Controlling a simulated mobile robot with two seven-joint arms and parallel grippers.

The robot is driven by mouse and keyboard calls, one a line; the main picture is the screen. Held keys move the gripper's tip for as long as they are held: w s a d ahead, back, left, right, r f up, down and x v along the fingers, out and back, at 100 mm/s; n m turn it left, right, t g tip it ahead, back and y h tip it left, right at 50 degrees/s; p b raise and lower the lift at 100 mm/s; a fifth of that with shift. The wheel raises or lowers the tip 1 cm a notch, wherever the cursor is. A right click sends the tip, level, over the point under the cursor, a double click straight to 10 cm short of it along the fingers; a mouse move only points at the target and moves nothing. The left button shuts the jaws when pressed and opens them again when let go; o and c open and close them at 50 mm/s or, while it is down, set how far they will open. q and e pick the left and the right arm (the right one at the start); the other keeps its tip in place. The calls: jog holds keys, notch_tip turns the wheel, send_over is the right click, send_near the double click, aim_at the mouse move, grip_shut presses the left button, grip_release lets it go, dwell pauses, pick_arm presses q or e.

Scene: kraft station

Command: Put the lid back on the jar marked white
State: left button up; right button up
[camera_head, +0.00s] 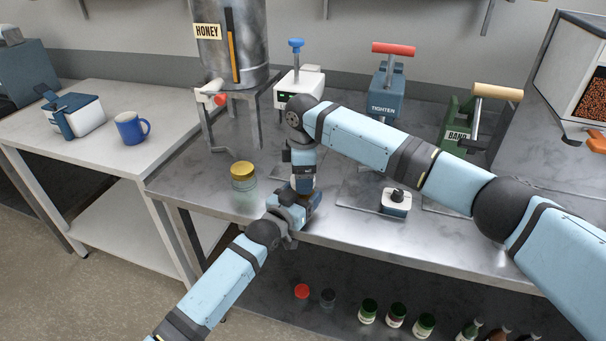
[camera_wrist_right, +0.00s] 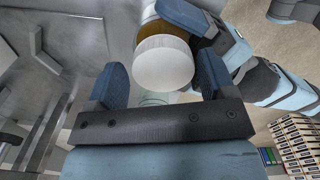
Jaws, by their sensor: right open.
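A jar with amber contents (camera_wrist_right: 178,32) shows in the right wrist view, with a white round lid (camera_wrist_right: 166,64) at its near end. I cannot tell whether the lid sits fully on the jar. My left gripper (camera_head: 306,203) holds the jar above the front of the steel table, its blue finger against the jar's side. In the head view the jar shows only as a brown sliver (camera_head: 315,200). My right gripper (camera_wrist_right: 160,85) points down over it, open, with the white lid between its fingers. In the head view the lid is hidden by the right wrist.
A glass jar with a yellow lid (camera_head: 243,172) stands left of the grippers on the steel table (camera_head: 215,213). A small white-and-blue block (camera_head: 396,205) lies to the right.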

pick_arm(q)
jog(key=shift+w+a, duration=0.15)
jog(key=shift+a, duration=0.05)
pick_arm(e)
jog(key=shift+s+a, duration=0.25)
jog(key=shift+r, duration=0.35)
pick_arm(q)
jog(key=shift+d, duration=0.1)
pick_arm(e)
notch_tip(320, 180, up, 11)
jog(key=shift+w+d+r, duration=0.15)
jog(key=shift+w+r, duration=0.05)
pick_arm(q)
jog(key=o, duration=1.8)
